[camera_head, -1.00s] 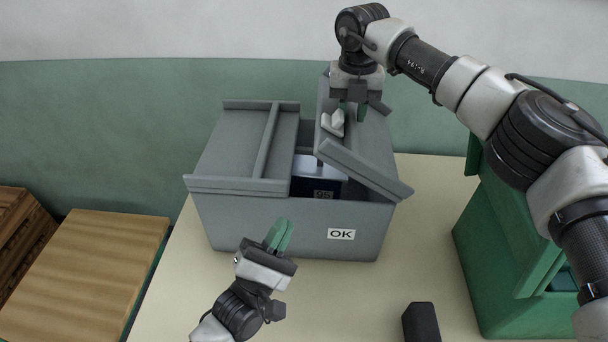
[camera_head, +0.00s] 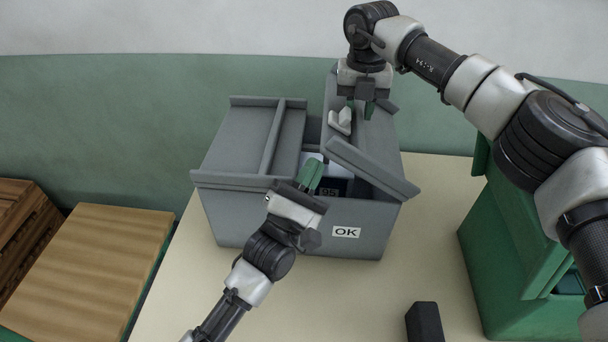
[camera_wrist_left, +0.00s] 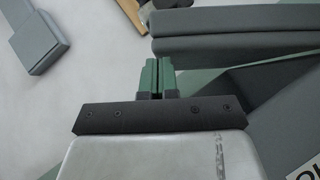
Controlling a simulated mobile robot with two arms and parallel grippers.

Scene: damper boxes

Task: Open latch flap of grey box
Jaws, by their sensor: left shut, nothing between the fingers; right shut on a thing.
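The grey box (camera_head: 285,225) stands on the table with an OK label on its front. Its left flap (camera_head: 235,140) lies over the left part of the opening. Its right flap (camera_head: 365,140) is tilted up, with a small white latch piece (camera_head: 341,121) on it. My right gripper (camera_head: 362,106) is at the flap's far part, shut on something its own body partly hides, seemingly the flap. My left gripper (camera_head: 312,174) is shut and empty above the box's front edge, in front of the gap. The left wrist view also shows its closed green fingers (camera_wrist_left: 157,76) beside grey box parts.
A dark block inside the box shows partly through the gap. A green box (camera_head: 510,240) stands at the right. A black block (camera_head: 424,322) lies at the table's front. Wooden crates (camera_head: 90,265) stand at the left. The table (camera_head: 380,290) before the grey box is mostly clear.

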